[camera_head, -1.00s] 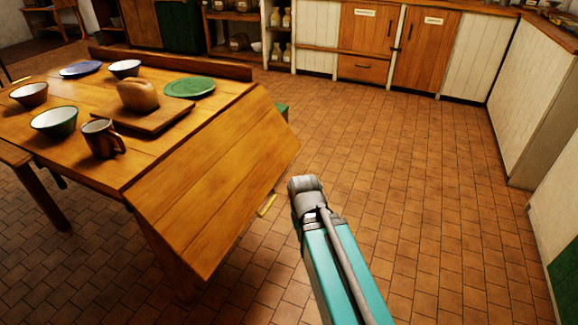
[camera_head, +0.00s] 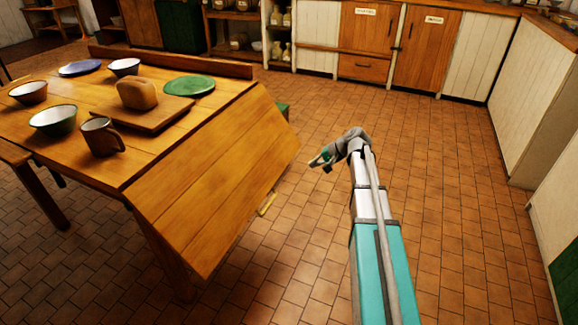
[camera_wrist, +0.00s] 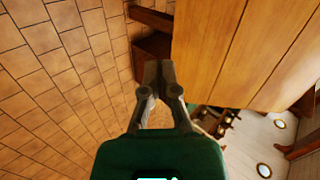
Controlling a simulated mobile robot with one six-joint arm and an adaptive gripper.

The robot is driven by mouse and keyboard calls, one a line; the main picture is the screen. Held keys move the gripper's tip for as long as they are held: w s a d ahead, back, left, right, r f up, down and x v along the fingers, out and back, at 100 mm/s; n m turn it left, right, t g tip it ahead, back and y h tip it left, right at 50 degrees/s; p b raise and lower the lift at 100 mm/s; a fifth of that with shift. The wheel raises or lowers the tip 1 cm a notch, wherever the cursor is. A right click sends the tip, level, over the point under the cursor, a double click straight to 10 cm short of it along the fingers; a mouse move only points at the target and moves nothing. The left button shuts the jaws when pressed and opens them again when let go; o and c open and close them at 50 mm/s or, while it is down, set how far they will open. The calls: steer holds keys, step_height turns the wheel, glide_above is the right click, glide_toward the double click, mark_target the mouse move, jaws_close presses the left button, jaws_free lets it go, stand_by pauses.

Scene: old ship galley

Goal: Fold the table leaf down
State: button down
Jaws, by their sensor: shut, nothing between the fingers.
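The table (camera_head: 75,100) stands at the left in the head view. Its leaf (camera_head: 215,175) slopes down from the right edge of the tabletop, tilted rather than hanging straight. A small yellow piece (camera_head: 267,204) shows at the leaf's lower edge. My gripper (camera_head: 314,162) is just right of the leaf's outer edge in the picture, apart from it as far as I can tell. In the wrist view, my gripper (camera_wrist: 158,68) has its fingers together and holds nothing. A planked wooden surface (camera_wrist: 235,45), which looks like the table or leaf, lies beyond them.
On the tabletop are a bread loaf on a board (camera_head: 136,94), a mug (camera_head: 101,136), a green plate (camera_head: 189,86), a blue plate (camera_head: 80,68) and several bowls. Cabinets (camera_head: 425,50) line the back and right. The tiled floor (camera_head: 450,170) right of the leaf is clear.

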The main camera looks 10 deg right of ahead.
steer(key=shift+m+t+y, duration=0.4)
steer(key=shift+m+t, duration=0.1)
steer(key=shift+t, duration=0.1)
steer(key=w+d, duration=0.1)
steer(key=w+d+r, duration=0.1)
steer(key=w+d, duration=0.1)
steer(key=shift+w+r, duration=0.1)
steer(key=shift+r, duration=0.2)
steer(key=b, duration=0.9)
glide_toward(286, 166)
steer(key=x, duration=0.7)
